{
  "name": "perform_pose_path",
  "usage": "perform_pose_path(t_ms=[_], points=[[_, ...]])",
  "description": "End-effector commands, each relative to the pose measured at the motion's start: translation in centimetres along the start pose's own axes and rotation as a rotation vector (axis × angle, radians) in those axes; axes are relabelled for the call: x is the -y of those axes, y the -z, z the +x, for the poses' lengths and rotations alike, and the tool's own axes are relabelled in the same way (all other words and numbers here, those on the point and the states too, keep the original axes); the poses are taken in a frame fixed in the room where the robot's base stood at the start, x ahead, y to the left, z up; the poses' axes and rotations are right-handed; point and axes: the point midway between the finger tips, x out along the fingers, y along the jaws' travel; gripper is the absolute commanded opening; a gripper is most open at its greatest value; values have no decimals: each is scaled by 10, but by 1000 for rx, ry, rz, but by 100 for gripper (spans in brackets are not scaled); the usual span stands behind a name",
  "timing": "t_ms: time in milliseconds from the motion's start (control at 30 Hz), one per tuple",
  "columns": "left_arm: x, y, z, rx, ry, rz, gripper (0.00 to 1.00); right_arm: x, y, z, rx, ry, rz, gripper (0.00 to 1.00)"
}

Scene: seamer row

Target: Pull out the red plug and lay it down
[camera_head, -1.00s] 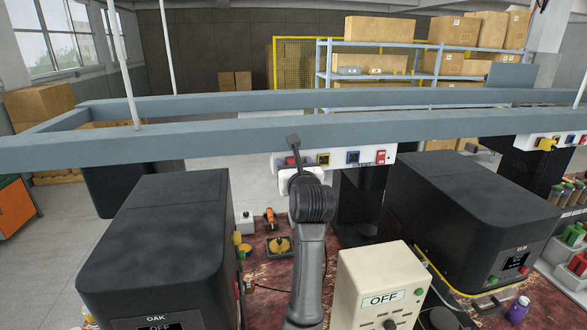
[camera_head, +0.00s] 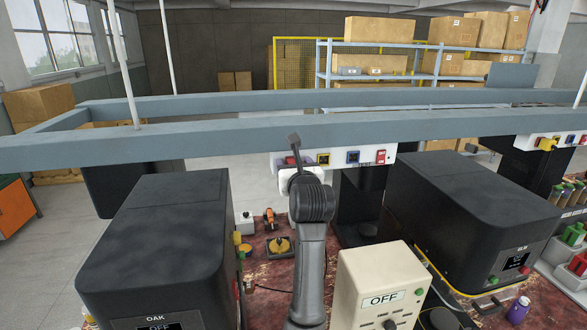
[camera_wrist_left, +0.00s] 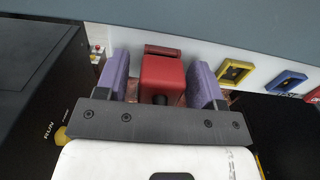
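The red plug (camera_wrist_left: 162,80) is at the white panel (camera_wrist_left: 215,62) beneath the grey rail, in front of a red socket frame (camera_wrist_left: 163,50). A dark cable end shows at its near side. My left gripper (camera_wrist_left: 160,76) has its two purple finger pads on either side of the plug, with a narrow gap visible at least on the left, so it looks open around it. In the head view my left gripper (camera_head: 293,161) is at the left end of the panel (camera_head: 335,171), and my wrist hides most of the plug. My right gripper is not in view.
Yellow (camera_head: 323,158) and blue (camera_head: 353,157) sockets and a red one (camera_head: 381,156) sit right along the panel. Black machines stand left (camera_head: 165,245) and right (camera_head: 465,215). A cream OFF box (camera_head: 383,280) stands in front. Worn red bench (camera_head: 270,285) shows between them.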

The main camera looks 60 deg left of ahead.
Motion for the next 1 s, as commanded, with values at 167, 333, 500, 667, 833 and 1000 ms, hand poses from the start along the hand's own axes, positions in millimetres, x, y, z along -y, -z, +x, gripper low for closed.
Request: perform_pose_path(t_ms=[167, 333, 500, 667, 833, 1000], points=[[0, 0, 0, 0, 0, 1, 45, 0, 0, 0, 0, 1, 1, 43], [0, 0, 0, 0, 0, 1, 28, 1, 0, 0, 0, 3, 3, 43], [0, 0, 0, 0, 0, 1, 12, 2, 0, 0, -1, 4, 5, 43], [0, 0, 0, 0, 0, 1, 0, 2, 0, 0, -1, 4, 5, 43], [0, 0, -3, 1, 0, 0, 0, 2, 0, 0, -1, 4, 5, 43], [0, 0, -10, 2, 0, 1, 0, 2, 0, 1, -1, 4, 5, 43]])
